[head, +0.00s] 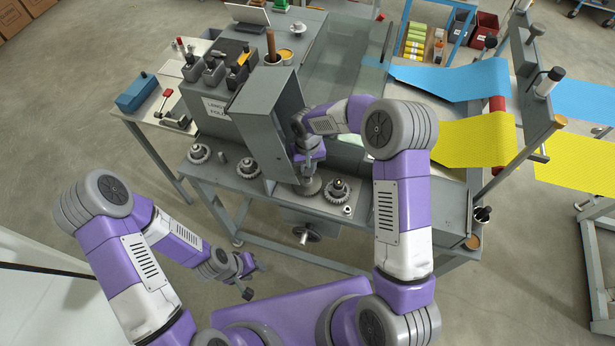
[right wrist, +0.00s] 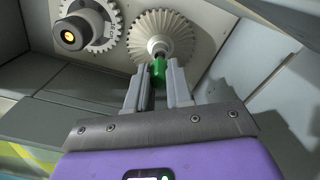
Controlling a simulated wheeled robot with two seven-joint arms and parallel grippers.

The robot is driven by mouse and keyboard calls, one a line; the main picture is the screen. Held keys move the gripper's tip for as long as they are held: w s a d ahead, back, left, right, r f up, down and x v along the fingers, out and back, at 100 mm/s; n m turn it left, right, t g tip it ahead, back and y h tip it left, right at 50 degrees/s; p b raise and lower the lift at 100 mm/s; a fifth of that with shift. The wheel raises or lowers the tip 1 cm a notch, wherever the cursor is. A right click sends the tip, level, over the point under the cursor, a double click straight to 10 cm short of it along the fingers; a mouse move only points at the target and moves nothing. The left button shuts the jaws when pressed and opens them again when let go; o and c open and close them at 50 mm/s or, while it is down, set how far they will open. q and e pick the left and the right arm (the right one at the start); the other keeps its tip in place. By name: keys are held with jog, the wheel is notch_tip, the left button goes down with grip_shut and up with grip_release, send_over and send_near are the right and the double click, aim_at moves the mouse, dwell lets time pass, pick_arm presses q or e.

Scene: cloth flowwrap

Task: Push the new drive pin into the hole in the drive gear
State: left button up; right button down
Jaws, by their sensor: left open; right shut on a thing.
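My right gripper (right wrist: 158,82) is shut on a green pin (right wrist: 158,68) in the right wrist view. The pin points away from the gripper at the pale hub of a bevel-toothed gear (right wrist: 181,27). The pin's far end meets the hub in the picture; I cannot tell whether it is in the hole. In the head view my right gripper (head: 308,172) is beside the open grey housing (head: 265,120), and the pin cannot be made out there. My left gripper (head: 250,282) is open and empty, in front of the bench and away from the gears.
A spur gear (right wrist: 105,36) with a yellow-centred dark hub sits left of the bevel gear. Grey housing walls (right wrist: 227,65) flank the right side. On the bench top lie a toothed gear (head: 338,191) and another round gear (head: 200,153). Yellow cloth (head: 468,142) hangs to the right.

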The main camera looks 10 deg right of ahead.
jog(key=shift+f+b, duration=1)
jog(key=shift+f, duration=0.2)
dwell(0.6)
jog(key=c, duration=0.9)
grip_release()
jog(key=shift+c, duration=0.2)
notch_tip(320, 180, up, 8)
jog(key=shift+f, duration=0.2)
